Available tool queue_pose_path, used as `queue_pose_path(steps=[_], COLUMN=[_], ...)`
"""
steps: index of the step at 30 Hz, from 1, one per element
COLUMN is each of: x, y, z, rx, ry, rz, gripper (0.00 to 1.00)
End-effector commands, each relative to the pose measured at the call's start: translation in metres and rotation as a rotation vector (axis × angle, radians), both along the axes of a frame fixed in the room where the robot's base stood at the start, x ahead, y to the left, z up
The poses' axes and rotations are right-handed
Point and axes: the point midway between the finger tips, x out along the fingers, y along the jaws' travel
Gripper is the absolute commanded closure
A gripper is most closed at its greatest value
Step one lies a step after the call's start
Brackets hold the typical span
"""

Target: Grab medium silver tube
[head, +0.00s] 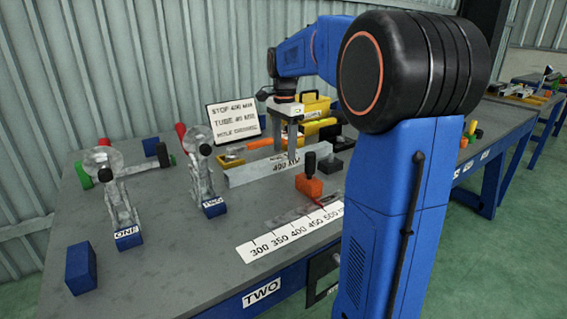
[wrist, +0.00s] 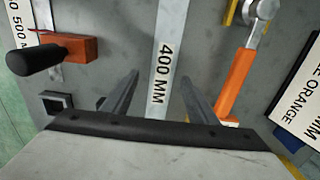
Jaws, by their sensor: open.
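In the head view the silver tube (head: 250,170) lies on the grey workbench, left of the orange block and behind the ruler. My gripper (head: 285,153) hangs from above over the labelled end of the tube. In the wrist view my gripper (wrist: 160,78) is open, with one finger on each side of the tube at the label. Whether the fingers touch the tube cannot be told.
An orange stop block with a black knob (head: 308,185) stands near the ruler (head: 295,232). An orange-handled tool (wrist: 235,85) lies right of the tube in the wrist view. Clamps ONE (head: 118,200) and TWO (head: 205,180) stand left. A sign (head: 234,122) and yellow toolbox (head: 314,108) are behind.

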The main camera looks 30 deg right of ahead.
Motion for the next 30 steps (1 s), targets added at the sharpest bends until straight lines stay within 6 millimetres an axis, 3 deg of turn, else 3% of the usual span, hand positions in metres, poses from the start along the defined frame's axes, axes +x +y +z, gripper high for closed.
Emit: queue_pose_path(steps=[7,17,24,30], x=[0.002,0.003,0.003,0.003], y=[0.001,0.001,0.001,0.001], z=[-0.033,-0.039,-0.038,-0.038], rx=[0.001,0.000,0.000,-0.001], ry=[0.003,0.000,0.000,-0.002], rz=[0.000,0.000,0.000,0.000], gripper=[0.47,0.47,1.00,1.00])
